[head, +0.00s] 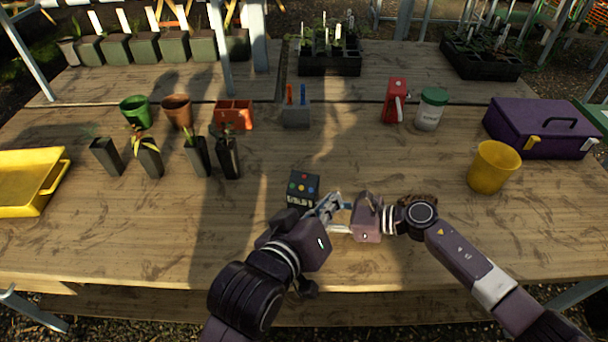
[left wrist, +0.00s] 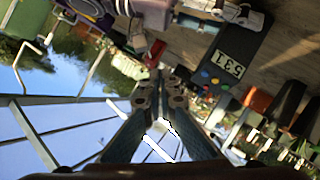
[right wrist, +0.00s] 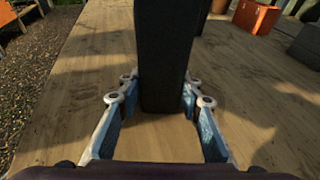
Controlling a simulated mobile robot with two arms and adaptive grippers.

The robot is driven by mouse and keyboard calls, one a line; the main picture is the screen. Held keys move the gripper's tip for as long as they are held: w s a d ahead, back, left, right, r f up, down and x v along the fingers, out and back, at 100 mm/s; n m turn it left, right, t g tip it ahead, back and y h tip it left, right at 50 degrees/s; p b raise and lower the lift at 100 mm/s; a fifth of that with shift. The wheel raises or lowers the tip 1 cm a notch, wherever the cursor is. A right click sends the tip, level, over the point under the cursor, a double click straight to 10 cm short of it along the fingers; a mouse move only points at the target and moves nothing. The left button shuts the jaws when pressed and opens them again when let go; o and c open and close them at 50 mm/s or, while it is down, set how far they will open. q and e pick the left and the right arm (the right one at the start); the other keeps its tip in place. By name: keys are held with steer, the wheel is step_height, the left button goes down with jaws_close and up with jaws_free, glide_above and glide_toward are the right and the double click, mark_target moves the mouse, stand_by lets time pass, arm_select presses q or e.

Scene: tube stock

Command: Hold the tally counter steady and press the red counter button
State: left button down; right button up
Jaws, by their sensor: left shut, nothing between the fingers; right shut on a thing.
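The tally counter (head: 303,188) is a dark box with several coloured buttons on its face and a pale number display. It stands upright on the wooden table just beyond my grippers. In the left wrist view the counter (left wrist: 240,45) shows its display and buttons at the upper right. My right gripper (right wrist: 160,92) is shut on the counter's dark body, one finger on each side. My left gripper (head: 326,207) is shut and empty, close to the counter's right side in the head view. Its tips (left wrist: 160,82) are apart from the buttons.
Black plant pots (head: 228,158) stand left of the counter. A grey block with blue and orange tools (head: 296,115) and a red container (head: 395,100) stand behind. A yellow pot (head: 494,167) and purple toolbox (head: 540,128) are at right. The table's front is mostly clear.

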mark_target(300, 188)
arm_select(q)
steer(key=w+a+r+n+t+y, duration=0.1)
steer(key=w+a+r+n+t, duration=0.1)
steer(key=a+r, duration=0.4)
steer(key=shift+w+a+r+n+t, duration=0.25)
steer(key=shift+w+a+n+t, duration=0.2)
steer(key=shift+a, duration=0.25)
steer(key=shift+s, duration=0.1)
steer(key=shift+w+d+f, duration=0.25)
steer(key=shift+w+f, duration=0.55)
steer(key=shift+f, duration=0.4)
steer(key=shift+w+d+f, duration=0.2)
steer(key=shift+w+f, duration=0.6)
steer(key=shift+f, duration=0.45)
steer(key=shift+w+d+f, duration=0.25)
steer(key=shift+w+f, duration=0.55)
steer(key=shift+f, duration=0.4)
steer(key=shift+f, duration=0.15)
steer(key=shift+w+d+f, duration=0.1)
steer(key=shift+w+f, duration=0.1)
steer(key=shift+w+f, duration=0.2)
steer(key=shift+f, duration=0.1)
steer(key=shift+r, duration=0.1)
steer(key=shift+s+r, duration=0.45)
steer(key=shift+r, duration=0.05)
